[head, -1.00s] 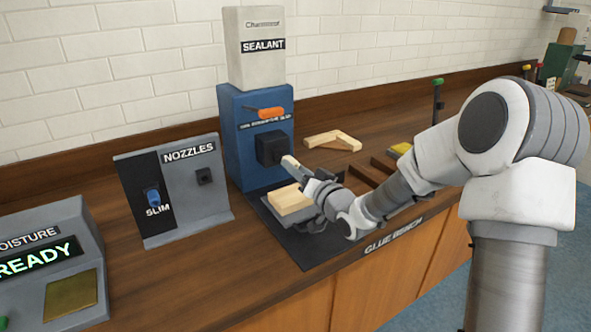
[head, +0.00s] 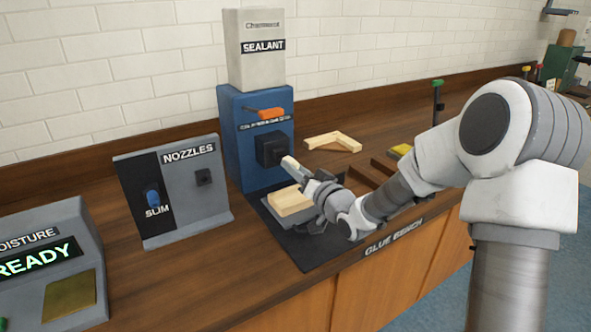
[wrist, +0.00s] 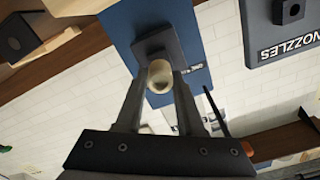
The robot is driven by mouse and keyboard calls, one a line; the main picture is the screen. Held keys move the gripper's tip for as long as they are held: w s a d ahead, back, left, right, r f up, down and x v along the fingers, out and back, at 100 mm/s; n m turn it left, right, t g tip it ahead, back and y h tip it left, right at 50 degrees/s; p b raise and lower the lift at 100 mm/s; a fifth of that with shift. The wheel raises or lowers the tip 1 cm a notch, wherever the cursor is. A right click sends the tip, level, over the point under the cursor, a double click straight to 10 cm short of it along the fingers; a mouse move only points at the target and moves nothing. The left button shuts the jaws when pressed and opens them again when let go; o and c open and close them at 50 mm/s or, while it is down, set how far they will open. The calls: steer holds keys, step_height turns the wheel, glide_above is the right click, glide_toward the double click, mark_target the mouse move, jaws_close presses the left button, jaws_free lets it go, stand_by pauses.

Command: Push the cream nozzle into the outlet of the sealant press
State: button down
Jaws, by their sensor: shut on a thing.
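The cream nozzle (wrist: 159,76) is held between the two fingers of my gripper (wrist: 163,82) in the wrist view, with its round open end showing. My gripper (head: 299,172) is shut on it and is in front of the sealant press (head: 235,137), a blue body with a white SEALANT cartridge on top. The dark outlet block (head: 272,150) of the press is just left of the fingertips; it also shows in the wrist view (wrist: 158,43), behind the nozzle. The nozzle partly covers the outlet block there, so I cannot tell whether the two touch.
A pale wooden piece (head: 290,201) lies on the plate below my gripper. The grey nozzle stand (head: 206,207) with a blue SLIM nozzle (head: 152,195) is to the left. A wooden corner frame (head: 334,141) lies behind. An orange lever (head: 270,114) is on the press.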

steer(key=shift+b+x, duration=0.5)
steer(key=shift+x, duration=0.85)
stand_by(0.5)
steer(key=shift+c, duration=2.2)
jaws_free()
steer(key=p+v, duration=0.1)
steer(key=v, duration=1.6)
steer(key=shift+s, duration=0.25)
